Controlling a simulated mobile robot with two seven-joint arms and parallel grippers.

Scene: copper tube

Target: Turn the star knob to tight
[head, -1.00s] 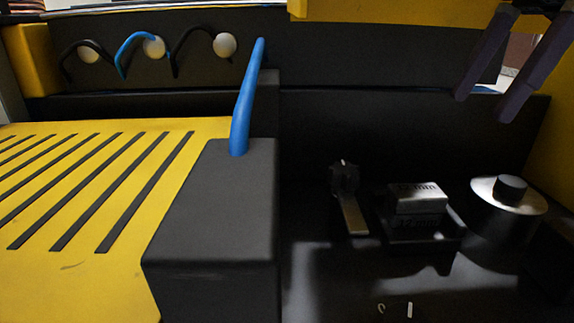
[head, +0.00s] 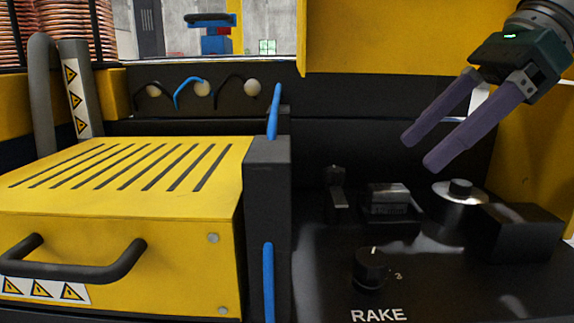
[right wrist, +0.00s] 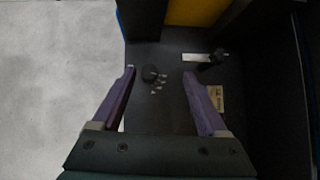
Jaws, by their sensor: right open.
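The star knob (head: 335,175) is small and dark, at the end of a short metal strip (head: 338,200) on the black panel at right of centre. In the right wrist view the star knob (right wrist: 217,56) lies beyond the right fingertip, beside the pale strip. Any tight marking is too small or dark to read. My right gripper (head: 423,150) is open and empty, in the air above and to the right of the star knob, apart from it. Its two purple fingers also show in the right wrist view (right wrist: 158,73). My left gripper is not in view.
A round RAKE dial (head: 371,268) sits at the front of the panel. A block (head: 388,198) and a silver-topped round part (head: 460,193) stand right of the star knob. A yellow slotted cover (head: 120,175) and an upright blue lever (head: 274,110) are at left.

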